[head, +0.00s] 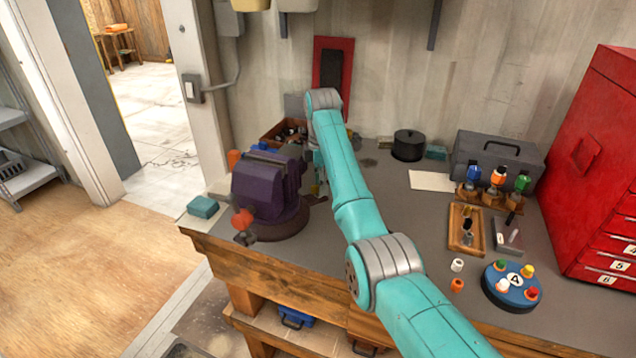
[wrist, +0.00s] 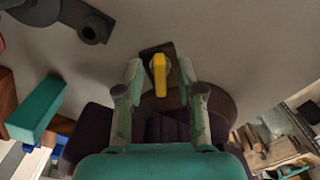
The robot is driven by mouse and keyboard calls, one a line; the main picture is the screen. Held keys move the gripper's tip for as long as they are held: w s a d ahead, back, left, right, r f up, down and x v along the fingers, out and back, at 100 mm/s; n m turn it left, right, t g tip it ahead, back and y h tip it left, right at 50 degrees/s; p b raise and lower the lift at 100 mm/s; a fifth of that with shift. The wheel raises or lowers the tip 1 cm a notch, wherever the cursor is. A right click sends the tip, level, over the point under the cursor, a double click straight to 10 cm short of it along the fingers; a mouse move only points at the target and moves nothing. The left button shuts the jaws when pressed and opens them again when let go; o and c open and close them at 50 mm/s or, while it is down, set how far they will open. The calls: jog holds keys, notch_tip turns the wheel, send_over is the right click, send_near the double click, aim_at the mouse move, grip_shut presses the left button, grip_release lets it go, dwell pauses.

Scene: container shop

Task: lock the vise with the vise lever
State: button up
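The purple vise (head: 265,188) stands on the left end of the workbench, on a round dark base. A bar with a red-orange knob (head: 243,219) sticks out at its front left. In the wrist view a short yellow lever (wrist: 159,76) stands on a dark tab of the vise's base. I take it to be the vise lever. My gripper (wrist: 160,80) is open, with one finger on each side of the yellow lever and visible gaps between. In the head view my gripper is mostly hidden behind the vise and my arm.
A black pot (head: 408,145), a grey toolbox (head: 497,160) and a wooden tray (head: 465,229) stand farther right. A teal block (head: 203,207) lies at the left edge. A red cabinet (head: 600,150) bounds the right.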

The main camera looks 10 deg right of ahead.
grip_shut()
jog(key=shift+m, duration=0.4)
jog(key=m, duration=0.5)
jog(key=shift+s+a, duration=0.1)
jog(key=shift+s, duration=0.1)
jog(key=m, duration=0.6)
jog(key=shift+s+a, duration=0.1)
jog(key=shift+r+m, duration=0.1)
jog(key=shift+m, duration=0.3)
grip_release()
